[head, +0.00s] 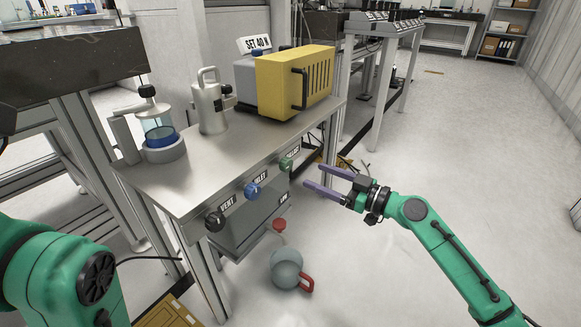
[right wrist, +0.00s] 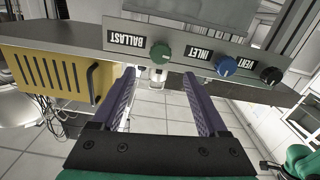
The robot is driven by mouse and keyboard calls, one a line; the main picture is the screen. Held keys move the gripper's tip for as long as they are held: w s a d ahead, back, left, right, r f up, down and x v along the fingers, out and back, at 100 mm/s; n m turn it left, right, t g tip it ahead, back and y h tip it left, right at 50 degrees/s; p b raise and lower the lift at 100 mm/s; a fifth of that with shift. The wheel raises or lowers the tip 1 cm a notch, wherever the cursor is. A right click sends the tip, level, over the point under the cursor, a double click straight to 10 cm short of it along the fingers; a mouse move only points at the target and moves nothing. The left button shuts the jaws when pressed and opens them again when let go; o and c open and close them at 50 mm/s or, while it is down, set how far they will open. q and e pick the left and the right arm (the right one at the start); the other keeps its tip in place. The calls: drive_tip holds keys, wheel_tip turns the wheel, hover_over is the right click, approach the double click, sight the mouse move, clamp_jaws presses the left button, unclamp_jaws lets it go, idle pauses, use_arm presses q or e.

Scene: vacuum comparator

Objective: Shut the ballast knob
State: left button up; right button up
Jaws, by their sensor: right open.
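The green ballast knob (head: 285,164) sits on the front panel of the steel bench, at the panel's far end. In the right wrist view, which is upside down, the green knob (right wrist: 160,53) is beside the BALLAST label (right wrist: 126,40). My right gripper (head: 314,175) is open and empty, with purple fingers pointing at the panel. It is just right of the knob in the head view. In the wrist view the knob lies ahead between the fingertips (right wrist: 158,75), apart from both. My left gripper is not in view; only my green left arm shows.
The blue inlet knob (head: 251,190) and black vent knob (head: 214,221) share the panel. A yellow machine (head: 290,82), a metal canister (head: 210,105) and a glass jar (head: 160,132) stand on the bench. A round flask (head: 285,268) hangs below. Open floor lies right.

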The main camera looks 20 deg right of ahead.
sight(289, 165)
drive_tip(key=x, duration=0.8)
drive_tip(key=shift+w+a, duration=0.2)
drive_tip(key=shift+w, duration=0.05)
clamp_jaws()
